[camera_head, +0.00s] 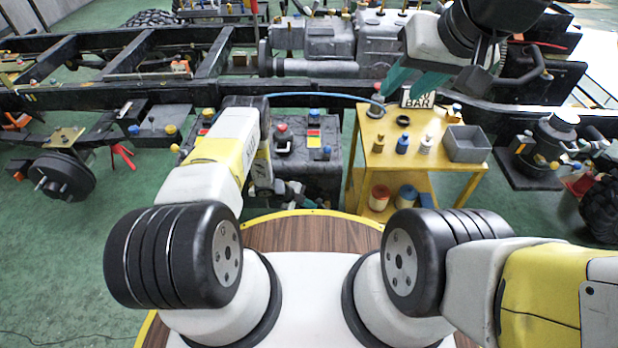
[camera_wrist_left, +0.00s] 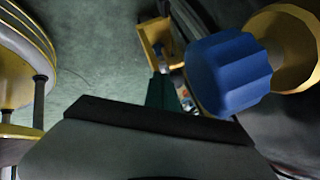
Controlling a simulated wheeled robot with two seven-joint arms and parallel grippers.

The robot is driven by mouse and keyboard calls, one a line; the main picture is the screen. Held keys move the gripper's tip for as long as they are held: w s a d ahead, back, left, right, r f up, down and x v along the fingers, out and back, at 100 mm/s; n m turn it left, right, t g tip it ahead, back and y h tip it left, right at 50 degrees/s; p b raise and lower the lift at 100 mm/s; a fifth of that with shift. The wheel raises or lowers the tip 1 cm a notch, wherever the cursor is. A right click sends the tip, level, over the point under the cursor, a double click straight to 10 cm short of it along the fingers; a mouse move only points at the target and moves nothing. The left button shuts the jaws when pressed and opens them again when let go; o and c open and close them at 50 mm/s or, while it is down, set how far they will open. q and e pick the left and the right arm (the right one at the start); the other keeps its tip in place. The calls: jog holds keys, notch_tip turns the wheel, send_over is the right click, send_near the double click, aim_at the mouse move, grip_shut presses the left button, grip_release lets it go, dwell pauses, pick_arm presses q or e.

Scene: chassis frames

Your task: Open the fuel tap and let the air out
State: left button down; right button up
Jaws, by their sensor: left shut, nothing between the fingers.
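My left gripper (camera_head: 314,203) is low in front of the dark tank unit (camera_head: 333,172), partly hidden by its own arm. It is shut and empty; a teal finger (camera_wrist_left: 158,92) shows in the left wrist view. A blue fluted knob (camera_wrist_left: 228,72) is large and close there, apart from that finger, with a yellow round part (camera_wrist_left: 292,45) behind it. I cannot tell which knob this is in the head view. My right gripper (camera_head: 408,88) has its teal fingers spread above the yellow table's back left corner. A blue hose (camera_head: 325,95) ends at a grey fitting (camera_head: 375,109) near it.
The yellow table (camera_head: 436,182) bears small blue and tan fittings, a black ring (camera_head: 402,121) and a grey bin (camera_head: 466,143). Red and blue cans (camera_head: 380,197) stand on its lower shelf. A black chassis frame (camera_head: 150,95) runs across behind.

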aim_at(320, 202)
dwell(0.3)
pick_arm(q)
jog(key=shift+d+r+y, duration=0.2)
jog(key=shift+d+y, duration=0.05)
jog(key=shift+y, duration=0.15)
jog(key=shift+d+r, duration=0.2)
jog(key=d+y, duration=0.1)
jog(key=d+r+y, duration=0.1)
jog(key=y, duration=0.1)
jog(key=shift+d+r+m, duration=0.2)
jog(key=shift+d+m, duration=0.05)
jog(key=shift+m, duration=0.05)
jog(key=d+y, duration=0.2)
jog(key=y, duration=0.1)
jog(key=d+y, duration=0.1)
jog(key=d, duration=0.1)
jog(key=shift+r+y, duration=0.35)
jog(key=shift+y, duration=0.05)
